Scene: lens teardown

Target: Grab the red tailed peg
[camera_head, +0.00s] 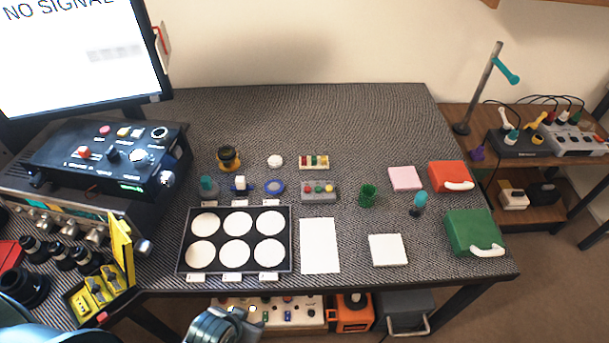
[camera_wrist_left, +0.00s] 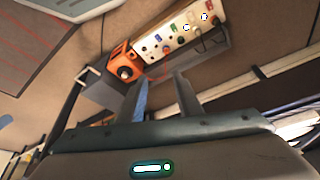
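A small pale block (camera_head: 314,168) near the middle back of the table holds several small coloured pieces, some of them red. A grey block (camera_head: 319,198) in front of it carries a row of small coloured knobs or pegs, with red among them. They are too small to tell which piece is the red tailed peg or whether any has a tail. My left gripper (camera_head: 225,326) is at the bottom edge of the head view, in front of the table and well away from both blocks. In the left wrist view its fingers (camera_wrist_left: 162,92) stand apart with nothing between them. My right gripper is not in view.
A black tray (camera_head: 283,269) with white discs and a white sheet (camera_head: 320,246) lie in front of the blocks. A green cup (camera_head: 367,195) stands to the right. A monitor (camera_head: 80,55) and control boxes fill the left. The table's back right is clear.

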